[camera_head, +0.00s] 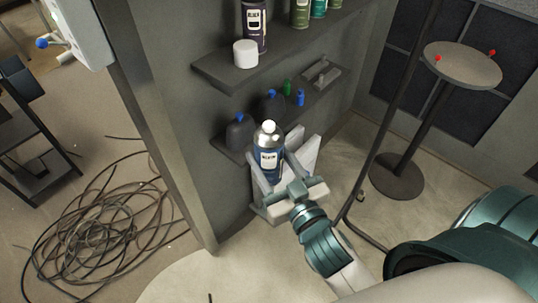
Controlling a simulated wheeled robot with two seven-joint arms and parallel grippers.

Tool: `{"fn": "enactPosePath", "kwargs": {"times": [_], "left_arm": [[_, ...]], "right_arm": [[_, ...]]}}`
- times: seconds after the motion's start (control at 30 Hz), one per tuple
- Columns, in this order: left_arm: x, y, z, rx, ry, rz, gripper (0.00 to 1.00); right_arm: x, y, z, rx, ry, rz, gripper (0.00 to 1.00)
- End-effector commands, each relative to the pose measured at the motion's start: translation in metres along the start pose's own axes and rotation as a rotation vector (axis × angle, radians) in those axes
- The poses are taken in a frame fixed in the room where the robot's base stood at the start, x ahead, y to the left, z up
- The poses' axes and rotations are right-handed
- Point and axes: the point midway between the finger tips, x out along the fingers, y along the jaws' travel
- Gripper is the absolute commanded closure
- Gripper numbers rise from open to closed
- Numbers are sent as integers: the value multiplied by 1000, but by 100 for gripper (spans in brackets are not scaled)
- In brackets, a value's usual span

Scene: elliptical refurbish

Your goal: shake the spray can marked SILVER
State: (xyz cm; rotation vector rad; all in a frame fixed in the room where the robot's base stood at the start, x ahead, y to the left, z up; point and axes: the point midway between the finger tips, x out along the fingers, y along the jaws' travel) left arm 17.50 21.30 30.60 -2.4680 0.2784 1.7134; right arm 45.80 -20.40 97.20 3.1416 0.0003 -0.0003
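A spray can (268,160) with a silver top, white cap and dark blue lower body stands upright between the fingers of my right gripper (282,172). Its label faces the camera, but the lettering is too small to read surely. The pale fingers lie on either side of the can and appear closed on it. The can is in front of the lower shelf (318,97), seemingly off it. The gripper hides its lower end. My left gripper is not in view.
The upper shelf (225,75) holds a dark can (255,28), green cans (300,14) and a white cap-like piece (245,54). Dark blue-capped bottles (240,133) stand close behind the held can. A round stand (462,66) is at right; coiled cable (95,235) lies left.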

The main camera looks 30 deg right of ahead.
Motion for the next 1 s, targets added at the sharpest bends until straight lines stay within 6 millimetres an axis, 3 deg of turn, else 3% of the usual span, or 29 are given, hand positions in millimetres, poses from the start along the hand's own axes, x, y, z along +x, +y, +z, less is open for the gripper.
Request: {"fn": "enactPosePath", "kwargs": {"times": [0.3,0.43,0.57,0.9,1.0], "left_arm": [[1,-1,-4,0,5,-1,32],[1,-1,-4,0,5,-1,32],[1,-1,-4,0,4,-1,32],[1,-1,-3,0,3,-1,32],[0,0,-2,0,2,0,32]], "right_arm": [[0,0,73,3,-5,4,90],[0,0,91,2,0,1,90],[0,0,85,-1,5,-1,90],[1,0,3,-2,10,-3,90],[0,0,-3,0,3,-1,90]]}}
